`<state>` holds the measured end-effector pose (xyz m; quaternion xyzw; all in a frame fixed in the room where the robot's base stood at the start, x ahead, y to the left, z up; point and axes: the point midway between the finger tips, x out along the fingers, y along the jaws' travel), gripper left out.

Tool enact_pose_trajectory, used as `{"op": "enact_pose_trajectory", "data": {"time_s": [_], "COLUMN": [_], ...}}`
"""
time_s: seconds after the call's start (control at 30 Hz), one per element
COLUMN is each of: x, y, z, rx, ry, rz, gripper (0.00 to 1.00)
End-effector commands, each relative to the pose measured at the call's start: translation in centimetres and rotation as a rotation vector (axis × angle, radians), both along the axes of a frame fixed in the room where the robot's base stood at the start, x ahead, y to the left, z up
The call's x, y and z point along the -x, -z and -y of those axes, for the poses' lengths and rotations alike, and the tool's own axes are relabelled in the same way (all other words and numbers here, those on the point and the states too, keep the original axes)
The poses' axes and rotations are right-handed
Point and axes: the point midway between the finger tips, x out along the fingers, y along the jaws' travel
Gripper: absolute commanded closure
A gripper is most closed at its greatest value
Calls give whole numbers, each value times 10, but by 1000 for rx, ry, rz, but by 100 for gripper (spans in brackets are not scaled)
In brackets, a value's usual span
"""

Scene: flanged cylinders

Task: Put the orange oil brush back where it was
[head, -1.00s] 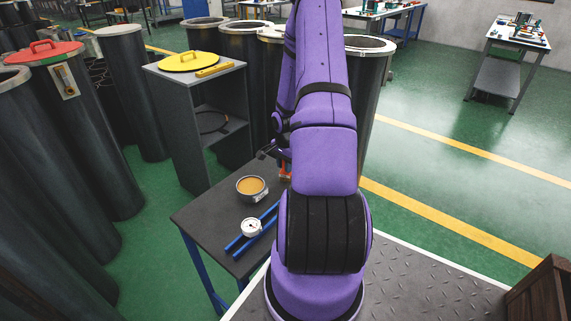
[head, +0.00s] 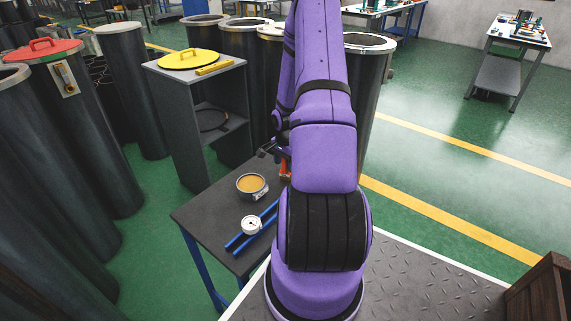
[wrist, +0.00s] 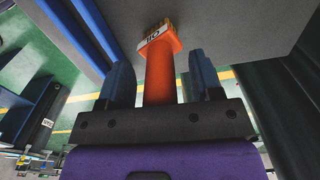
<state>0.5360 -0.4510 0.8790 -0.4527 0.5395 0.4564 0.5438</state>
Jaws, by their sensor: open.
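The orange oil brush (wrist: 161,75) shows in the wrist view, between the two fingers of my gripper (wrist: 160,60). Its end carries a pale label with dark marks. The fingers stand apart on either side of it, with a gap on both sides. In the head view only a small orange part of the brush (head: 285,171) shows at the dark table, beside my arm. My gripper (head: 270,151) is mostly hidden there behind my purple arm.
The dark table (head: 205,212) holds a metal bowl of amber liquid (head: 251,184), a white round gauge (head: 251,224) and blue rods (head: 238,241). A grey shelf (head: 193,125) with a yellow lid (head: 189,60) stands behind. Tall dark cylinders (head: 100,140) crowd the left.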

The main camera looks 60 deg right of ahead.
Motion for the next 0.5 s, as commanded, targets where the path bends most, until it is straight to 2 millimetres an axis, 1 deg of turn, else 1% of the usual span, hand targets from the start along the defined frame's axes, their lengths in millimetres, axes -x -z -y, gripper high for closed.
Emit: {"op": "enact_pose_trajectory", "data": {"time_s": [0.17, 0.4, 0.5], "x": [0, 0, 0], "y": [-26, -69, -83], "z": [1, 1, 1], "rx": [2, 3, 2], "ry": [1, 0, 0], "rz": [3, 1, 1], "gripper": [41, 41, 41]}}
